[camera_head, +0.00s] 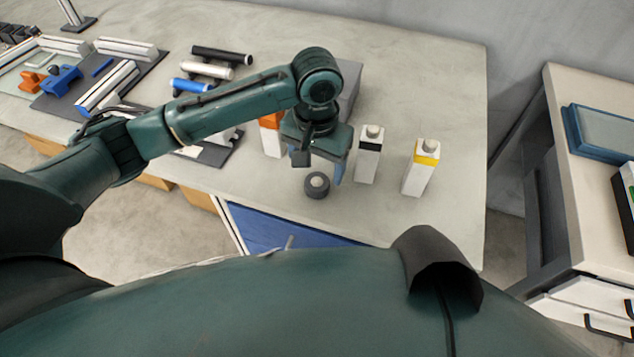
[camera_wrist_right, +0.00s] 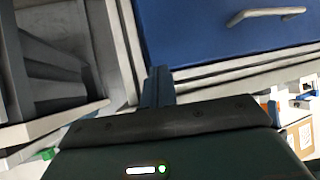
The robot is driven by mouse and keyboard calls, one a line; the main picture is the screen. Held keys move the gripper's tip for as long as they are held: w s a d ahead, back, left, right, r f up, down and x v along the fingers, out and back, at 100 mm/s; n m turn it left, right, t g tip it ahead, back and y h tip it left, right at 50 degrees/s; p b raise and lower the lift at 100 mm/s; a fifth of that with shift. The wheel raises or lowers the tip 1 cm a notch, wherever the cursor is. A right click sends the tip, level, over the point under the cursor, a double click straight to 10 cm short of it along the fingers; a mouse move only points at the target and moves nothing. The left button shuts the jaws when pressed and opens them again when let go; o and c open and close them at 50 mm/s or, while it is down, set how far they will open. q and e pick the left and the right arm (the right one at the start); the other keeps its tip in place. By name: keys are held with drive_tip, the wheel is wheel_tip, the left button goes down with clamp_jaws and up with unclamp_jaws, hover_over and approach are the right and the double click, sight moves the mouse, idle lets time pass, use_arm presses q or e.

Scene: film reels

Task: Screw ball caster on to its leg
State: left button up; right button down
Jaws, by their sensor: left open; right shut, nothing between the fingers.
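A small dark round piece (camera_head: 317,185) with a pale centre lies on the table near its front edge; it may be the ball caster, but I cannot tell for sure. I cannot make out its leg. My left gripper (camera_head: 322,168) points down just above and behind this piece, open, with its fingers partly hidden by its own body. I cannot tell whether a fingertip touches the piece. My right gripper (camera_wrist_right: 158,88) is shut and empty in the right wrist view, below the table top's level, by a blue drawer front (camera_wrist_right: 215,30) with a grey handle.
White cartons with a black band (camera_head: 369,155) and a yellow band (camera_head: 421,168) stand right of the left gripper. An orange-banded carton (camera_head: 270,135) stands left, partly hidden. A grey box (camera_head: 350,85) is behind. Rollers (camera_head: 222,54) lie farther back. The table's right end is clear.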

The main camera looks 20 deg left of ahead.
sight(316, 182)
use_arm(q)
drive_tip(key=shift+f, duration=2.6)
drive_tip(key=shift+s, duration=0.1)
drive_tip(key=c, duration=1.1)
